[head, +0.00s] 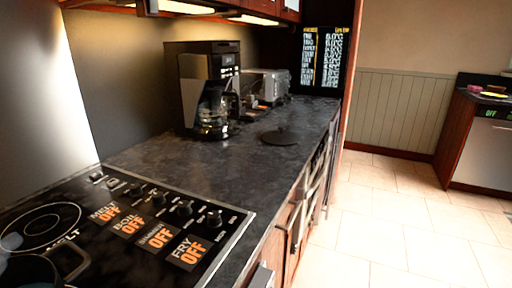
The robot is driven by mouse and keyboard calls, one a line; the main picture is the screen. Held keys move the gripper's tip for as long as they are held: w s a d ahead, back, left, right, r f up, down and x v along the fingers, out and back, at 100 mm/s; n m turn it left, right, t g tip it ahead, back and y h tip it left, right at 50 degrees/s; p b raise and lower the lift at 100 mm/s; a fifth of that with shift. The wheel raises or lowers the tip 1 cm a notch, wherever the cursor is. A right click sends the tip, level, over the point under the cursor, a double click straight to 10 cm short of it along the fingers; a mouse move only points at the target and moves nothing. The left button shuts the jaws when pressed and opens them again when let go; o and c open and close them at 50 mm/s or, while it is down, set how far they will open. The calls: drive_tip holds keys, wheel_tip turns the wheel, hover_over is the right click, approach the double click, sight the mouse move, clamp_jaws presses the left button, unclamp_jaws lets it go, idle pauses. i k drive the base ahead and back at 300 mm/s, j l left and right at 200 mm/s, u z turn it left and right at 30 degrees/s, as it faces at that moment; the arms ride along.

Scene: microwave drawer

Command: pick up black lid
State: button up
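The black lid (281,136) lies flat on the dark stone countertop (170,165), in the middle of the head view. It is a thin dark disc with a small raised knob on top. It sits to the right of the coffee maker, towards the counter's right edge, with bare counter around it. My gripper is not in the head view, so its state and its distance from the lid do not show.
A coffee maker (195,75) with a glass pot (213,112) stands left of the lid. A silver toaster (267,84) is behind. The stove (120,225) with knobs and a pot (35,270) is in front. Tiled floor (390,215) lies open at right.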

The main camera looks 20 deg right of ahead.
sight(279, 137)
drive_tip(key=i+l+u, duration=0.15)
drive_tip(key=l+u, duration=0.15)
drive_tip(key=u, duration=0.2)
drive_tip(key=i+l+u, duration=0.1)
drive_tip(key=l+u, duration=0.2)
drive_tip(key=u, duration=0.15)
drive_tip(key=l+u, duration=0.5)
drive_tip(key=l, duration=1.75)
